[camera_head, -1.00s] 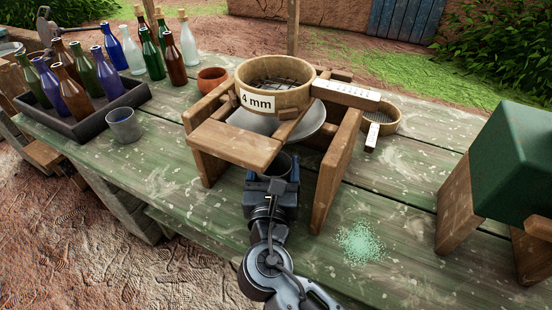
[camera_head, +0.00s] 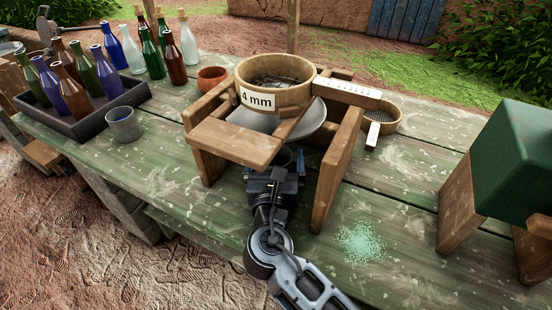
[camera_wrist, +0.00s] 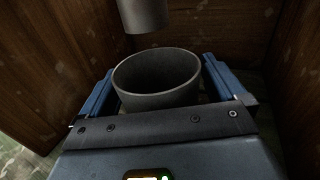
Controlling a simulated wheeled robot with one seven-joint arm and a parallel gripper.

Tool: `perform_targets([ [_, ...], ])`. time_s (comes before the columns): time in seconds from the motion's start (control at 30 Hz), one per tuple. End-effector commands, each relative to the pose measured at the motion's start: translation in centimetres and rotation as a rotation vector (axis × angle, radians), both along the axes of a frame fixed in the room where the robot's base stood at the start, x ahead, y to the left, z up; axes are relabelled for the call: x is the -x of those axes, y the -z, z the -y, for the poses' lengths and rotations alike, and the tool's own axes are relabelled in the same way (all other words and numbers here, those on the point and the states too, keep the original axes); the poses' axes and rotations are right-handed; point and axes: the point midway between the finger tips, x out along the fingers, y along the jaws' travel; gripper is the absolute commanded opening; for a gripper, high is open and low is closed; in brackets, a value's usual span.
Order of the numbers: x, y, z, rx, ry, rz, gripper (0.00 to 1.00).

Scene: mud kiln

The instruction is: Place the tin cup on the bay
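A grey tin cup (camera_wrist: 160,97) stands upright between the two blue fingers of my gripper (camera_wrist: 158,68) in the wrist view. The fingers close on its sides. A dark round spout (camera_wrist: 145,14) hangs above and just beyond the cup's rim. I cannot tell whether the cup's bottom touches the tabletop.
Another grey cup (camera_head: 124,125) stands left, by a bottle tray (camera_head: 88,127). A green granule pile (camera_head: 360,242) lies right of the stand. Stand legs flank my gripper.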

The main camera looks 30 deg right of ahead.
Motion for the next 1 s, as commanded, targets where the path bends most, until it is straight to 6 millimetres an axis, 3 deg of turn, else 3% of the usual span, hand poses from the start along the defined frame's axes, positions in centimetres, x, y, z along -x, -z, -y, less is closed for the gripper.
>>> perform_targets([
  [0.37, 0.4, -0.2, -0.3, 0.000, -0.002, -0.001, 0.99],
  [0.8, 7.5, -0.2, -4.6, -0.001, -0.002, -0.002, 0.99],
  [1.0, 9.6, -0.3, -5.9, -0.001, -0.001, -0.002, 0.99],
])
